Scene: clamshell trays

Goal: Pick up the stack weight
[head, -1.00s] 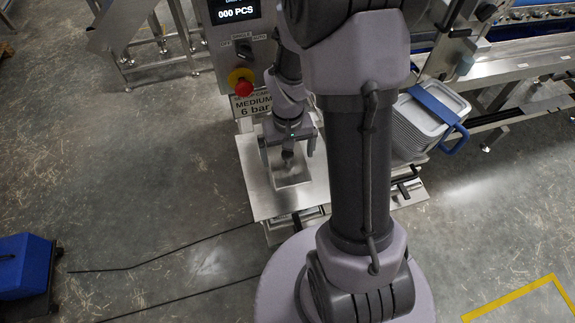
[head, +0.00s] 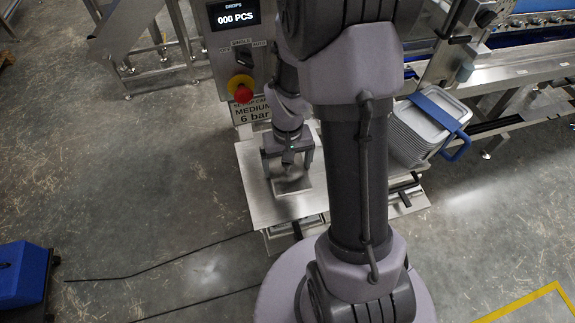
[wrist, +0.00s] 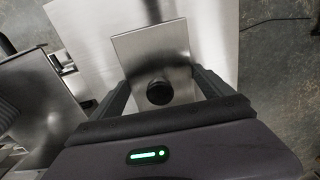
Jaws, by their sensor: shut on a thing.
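The stack weight looks like a square silver metal plate (head: 293,187) with a dark round knob, over the pale metal table at the foot of the control post. In the wrist view the plate (wrist: 152,48) lies ahead of my gripper, and its knob (wrist: 159,93) sits between the fingers. My gripper (head: 290,165) points down at the weight and is shut on it, one finger on each side. The exact contact spots and any gap under the plate are hard to see. The fingers also show in the wrist view (wrist: 163,90).
A control box with a red stop button (head: 240,89) stands just behind the table (head: 255,195). A stack of grey trays with a blue handle (head: 432,112) stands right of my arm. A blue bin (head: 22,272) is at far left. Open floor lies left.

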